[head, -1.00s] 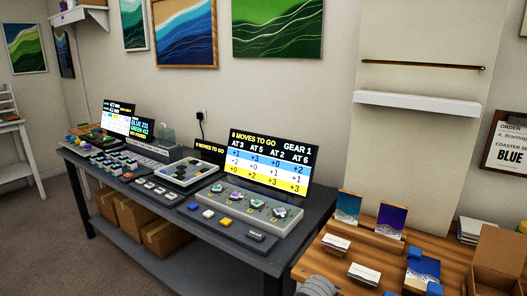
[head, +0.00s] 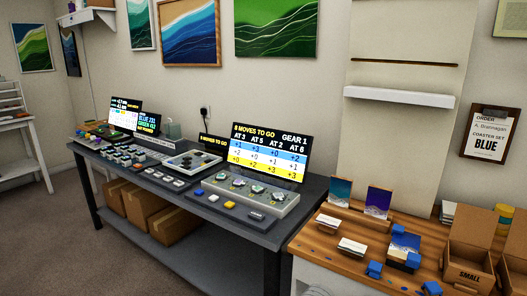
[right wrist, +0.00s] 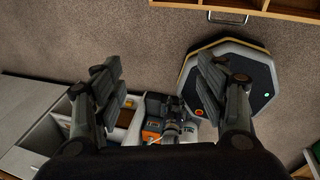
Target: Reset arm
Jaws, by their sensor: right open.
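My right gripper (right wrist: 165,95) shows in the right wrist view with its two dark fingers spread wide apart and nothing between them. It hangs over the carpet and parts of my own body. In the head view neither gripper can be seen; only a grey rounded piece shows at the bottom edge, likely part of my own arm. My left gripper is not in view.
A dark workbench (head: 200,240) carries consoles and a large screen (head: 268,150). At right, a wooden table (head: 330,252) holds coaster samples, blue blocks and a cardboard box (head: 470,262) marked SMALL. Boxes (head: 172,216) sit under the bench. Carpet (head: 60,245) is clear at left.

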